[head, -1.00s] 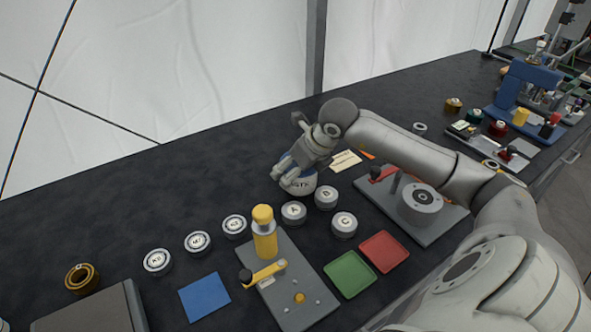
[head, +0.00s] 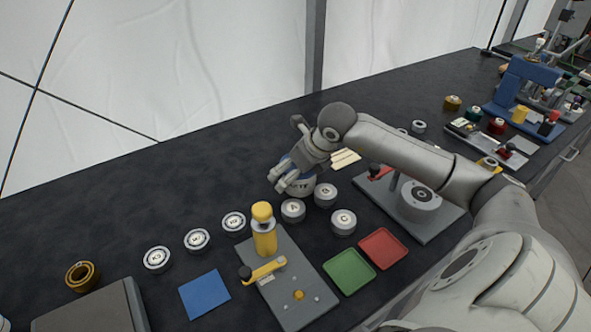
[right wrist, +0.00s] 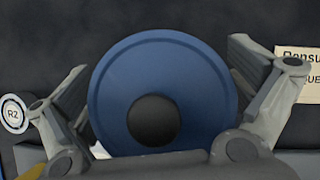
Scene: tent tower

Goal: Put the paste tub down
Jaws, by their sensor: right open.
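The paste tub (head: 301,189) is a pale round tub with a dark-lettered label and a blue lid. It stands upright on the black bench behind tubs A and B. In the right wrist view its blue lid (right wrist: 190,65) with a black knob fills the middle. My right gripper (head: 284,177) is low over the tub with its fingers open. In the wrist view, one finger is on each side of the lid, with a gap on the right; contact on the left is unclear. The fingers hide part of the tub in the head view. My left gripper is out of view.
Close in front stand tub A (head: 293,210), tub B (head: 325,195) and tub C (head: 343,222). A paper label (head: 346,159) lies behind.

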